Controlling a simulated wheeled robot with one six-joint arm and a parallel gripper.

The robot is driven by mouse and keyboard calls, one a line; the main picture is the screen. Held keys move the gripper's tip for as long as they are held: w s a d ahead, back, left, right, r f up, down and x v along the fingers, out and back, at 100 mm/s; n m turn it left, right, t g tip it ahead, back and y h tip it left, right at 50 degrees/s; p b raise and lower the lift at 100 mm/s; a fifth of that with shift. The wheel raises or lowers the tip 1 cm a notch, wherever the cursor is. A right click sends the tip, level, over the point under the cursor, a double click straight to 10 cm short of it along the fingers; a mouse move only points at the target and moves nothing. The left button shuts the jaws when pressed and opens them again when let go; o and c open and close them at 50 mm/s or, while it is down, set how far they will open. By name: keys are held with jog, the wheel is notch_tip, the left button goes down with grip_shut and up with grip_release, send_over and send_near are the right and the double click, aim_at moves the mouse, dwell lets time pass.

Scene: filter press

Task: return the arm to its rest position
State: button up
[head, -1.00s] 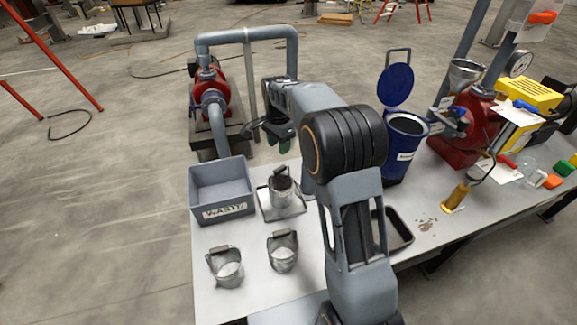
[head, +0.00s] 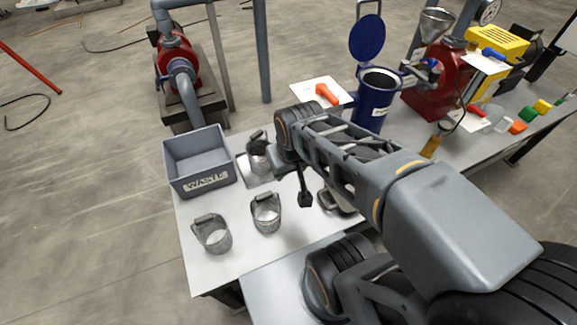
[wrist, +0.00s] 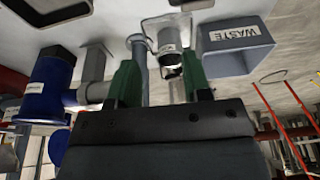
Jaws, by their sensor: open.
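My arm reaches across the head view from the lower right. Its wrist end is above the table, right of the cup on the small tray. A metal cup (wrist: 169,60) shows in the gap, beyond the fingertips. In the head view this handled cup (head: 259,162) stands upright on the small tray, next to the grey WASTE bin (head: 188,186).
A blue lidded vessel (head: 373,105) and a red machine (head: 436,85) stand further right. A red pump (head: 174,62) stands behind the bin.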

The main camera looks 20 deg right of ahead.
notch_tip(320, 180, up, 11)
jog(key=p, duration=0.9)
jog(key=shift+s+a+t, duration=0.15)
jog(key=shift+t, duration=0.15)
